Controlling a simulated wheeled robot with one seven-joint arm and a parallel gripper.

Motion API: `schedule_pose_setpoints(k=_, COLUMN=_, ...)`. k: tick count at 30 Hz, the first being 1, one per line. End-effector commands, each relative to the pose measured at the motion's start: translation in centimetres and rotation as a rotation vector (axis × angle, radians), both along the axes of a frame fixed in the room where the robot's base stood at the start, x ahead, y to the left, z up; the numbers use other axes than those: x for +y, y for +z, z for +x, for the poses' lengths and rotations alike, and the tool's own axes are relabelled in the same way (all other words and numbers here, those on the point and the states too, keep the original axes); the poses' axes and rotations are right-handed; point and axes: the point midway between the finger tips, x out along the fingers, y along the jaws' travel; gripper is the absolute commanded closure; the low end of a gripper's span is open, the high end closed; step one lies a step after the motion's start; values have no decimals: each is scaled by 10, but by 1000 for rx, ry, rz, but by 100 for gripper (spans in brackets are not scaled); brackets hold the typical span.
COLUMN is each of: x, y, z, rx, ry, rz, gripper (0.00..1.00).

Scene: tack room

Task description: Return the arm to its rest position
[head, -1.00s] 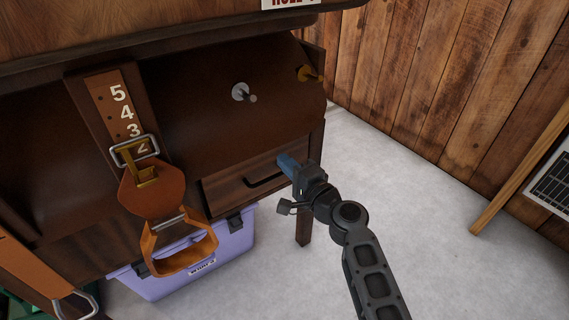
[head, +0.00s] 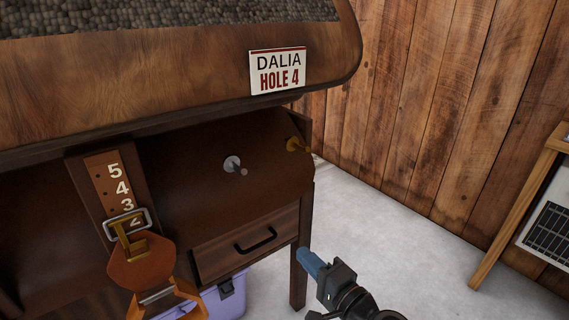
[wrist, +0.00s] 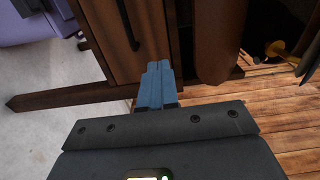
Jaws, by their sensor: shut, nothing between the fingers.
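My gripper (head: 311,263) is in the lower middle of the head view, in front of the right leg of the wooden stand. Its blue fingers are together and hold nothing. The wrist view shows the closed fingers (wrist: 157,84) pointing toward the side of the stand. My arm runs out of the head view at the bottom edge.
The stand has a drawer (head: 247,242) with a black handle, a grey peg (head: 233,164) and a brass peg (head: 297,145). A numbered strap (head: 118,190) with a buckle hangs at left. A purple box (head: 222,300) sits below. Pale floor (head: 400,240) is clear at right.

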Motion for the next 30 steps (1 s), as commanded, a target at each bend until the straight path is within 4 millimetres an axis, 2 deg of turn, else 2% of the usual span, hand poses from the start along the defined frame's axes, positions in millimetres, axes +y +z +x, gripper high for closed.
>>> schedule_pose_setpoints(k=5, x=-25, y=-35, z=-39, rx=18, ry=-57, rz=-128, gripper=100)
schedule_pose_setpoints(k=9, x=-57, y=-67, z=-96, rx=28, ry=-128, rz=-312, gripper=100)
schedule_pose_setpoints(k=12, x=-79, y=-82, z=-138, rx=27, ry=-172, rz=-447, gripper=100)
schedule_pose_setpoints(k=15, x=-98, y=-88, z=-181, rx=21, ry=-209, rz=-577, gripper=100)
schedule_pose_setpoints(k=19, x=-120, y=-87, z=-235, rx=5, ry=-246, rz=-744, gripper=100)
schedule_pose_setpoints(k=23, x=-136, y=-75, z=-287, rx=-21, ry=-272, rz=-904, gripper=100)
schedule_pose_setpoints(k=26, x=-146, y=-59, z=-325, rx=-46, ry=-284, rz=-1023, gripper=100)
schedule_pose_setpoints(k=30, x=-154, y=-28, z=-372, rx=-90, ry=-289, rz=-1181, gripper=100)
